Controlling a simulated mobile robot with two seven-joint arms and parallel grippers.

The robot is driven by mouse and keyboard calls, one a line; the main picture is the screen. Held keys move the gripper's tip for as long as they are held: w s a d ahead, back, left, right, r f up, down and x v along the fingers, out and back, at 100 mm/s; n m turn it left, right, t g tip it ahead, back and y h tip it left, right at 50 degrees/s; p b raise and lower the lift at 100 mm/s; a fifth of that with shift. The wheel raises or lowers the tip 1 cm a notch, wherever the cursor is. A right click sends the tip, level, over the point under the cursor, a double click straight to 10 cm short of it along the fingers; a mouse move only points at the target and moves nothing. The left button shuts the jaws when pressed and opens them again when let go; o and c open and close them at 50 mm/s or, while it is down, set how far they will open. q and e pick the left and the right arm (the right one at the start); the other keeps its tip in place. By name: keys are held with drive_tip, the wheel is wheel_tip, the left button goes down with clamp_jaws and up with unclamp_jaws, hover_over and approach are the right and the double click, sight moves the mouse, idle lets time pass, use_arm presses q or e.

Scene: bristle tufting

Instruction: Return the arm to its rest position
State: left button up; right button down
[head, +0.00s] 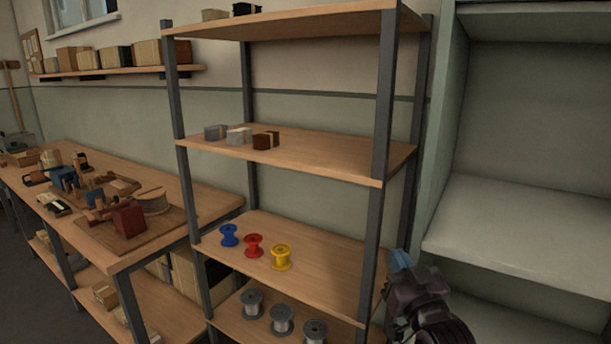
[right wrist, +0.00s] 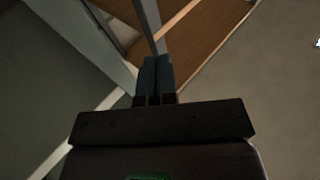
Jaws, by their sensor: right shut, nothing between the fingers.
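My right gripper (head: 401,260) is at the lower right of the head view, in front of the right post of the shelf rack (head: 372,230). Its blue-grey fingers are closed together with nothing between them. The right wrist view shows the same closed fingers (right wrist: 156,72), with a rack post and a wooden shelf beyond them. My left gripper is not in either view.
Blue (head: 229,236), red (head: 253,246) and yellow (head: 281,257) spools stand on a middle shelf, grey wire spools (head: 282,319) below. A workbench (head: 190,222) with tools is at left. A pale cabinet (head: 520,230) stands at right, its visible shelf bare.

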drive_tip(key=s+d+f+g+h, duration=0.1)
drive_tip(key=s+d+f+g, duration=0.15)
drive_tip(key=s+f, duration=0.55)
drive_tip(key=s+d+f+g+h, duration=0.2)
drive_tip(key=s+d+f, duration=0.15)
drive_tip(key=f, duration=0.85)
drive_tip(key=s+d+f+g, duration=0.2)
drive_tip(key=s+f, duration=0.4)
drive_tip(key=s, duration=0.3)
drive_tip(key=s+d+f+g+h, duration=0.1)
drive_tip(key=s+d+f+g, duration=0.1)
drive_tip(key=s+f, duration=0.5)
drive_tip(key=s, duration=0.3)
drive_tip(key=shift+f+m+g, duration=0.3)
drive_tip(key=shift+m+g, duration=0.05)
drive_tip(key=shift+m, duration=0.05)
